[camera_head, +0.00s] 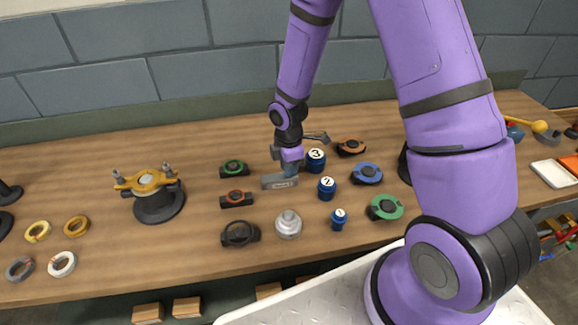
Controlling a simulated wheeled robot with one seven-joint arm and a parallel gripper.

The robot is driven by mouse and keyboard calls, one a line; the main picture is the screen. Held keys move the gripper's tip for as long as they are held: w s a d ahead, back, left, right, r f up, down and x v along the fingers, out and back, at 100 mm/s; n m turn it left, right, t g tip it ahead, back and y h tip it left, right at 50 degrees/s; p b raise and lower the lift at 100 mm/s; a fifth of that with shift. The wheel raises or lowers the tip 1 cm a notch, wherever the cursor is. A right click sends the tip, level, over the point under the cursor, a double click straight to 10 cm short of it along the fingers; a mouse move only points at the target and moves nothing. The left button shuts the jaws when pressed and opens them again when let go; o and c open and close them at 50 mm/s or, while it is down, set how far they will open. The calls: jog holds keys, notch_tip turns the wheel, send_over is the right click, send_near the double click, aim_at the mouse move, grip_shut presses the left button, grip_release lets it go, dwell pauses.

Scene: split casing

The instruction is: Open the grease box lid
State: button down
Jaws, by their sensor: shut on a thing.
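The grease box appears to be the small grey block (279,182) with a pale marking on its front, near the middle of the bench. My gripper (290,171) reaches down from above to the right end of this box, with its fingers shut at the top. The lid and the fingertips are too small and partly hidden to see clearly, so I cannot tell how far the lid is raised. A dark flat piece (316,137) sticks out to the right beside my wrist; I cannot tell what it belongs to.
Blue numbered cylinders (327,188) stand close right of the box. A silver domed part (288,224) is in front, black ringed parts (236,199) are left. A yellow clamp on a black stand (158,195) is farther left. Bare wood (110,250) lies at the front left.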

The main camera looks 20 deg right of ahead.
aim_at(267, 178)
jog(key=shift+a+r, duration=0.1)
jog(key=shift+r, duration=0.05)
jog(key=shift+w+a+r+g+h, duration=0.15)
jog(key=shift+a+r+h, duration=0.3)
jog(key=shift+h, duration=0.45)
jog(key=shift+w+a+r+g+h, duration=0.1)
jog(key=shift+a+r+g+h, duration=0.2)
jog(key=shift+r+h, duration=0.45)
jog(key=a+h, duration=0.1)
jog(key=h, duration=0.1)
jog(key=a+r+h, duration=0.1)
jog(key=shift+w+g+h, duration=0.15)
jog(key=shift+g+h, duration=0.1)
jog(key=shift+h, duration=0.1)
jog(key=h, duration=0.1)
jog(key=a+h, duration=0.2)
jog(key=shift+w+a+r+g, duration=0.25)
jog(key=shift+r+g, duration=0.1)
jog(key=shift+g, duration=0.05)
jog(key=shift+w+a+g+h, duration=0.2)
jog(key=shift+a+h, duration=0.55)
jog(key=shift+h, duration=0.4)
jog(key=shift+w+a+g+h, duration=0.1)
jog(key=shift+a+g+h, duration=0.1)
jog(key=shift+a+h, duration=0.75)
jog(key=shift+d, duration=0.2)
jog(key=c, duration=1)
grip_release()
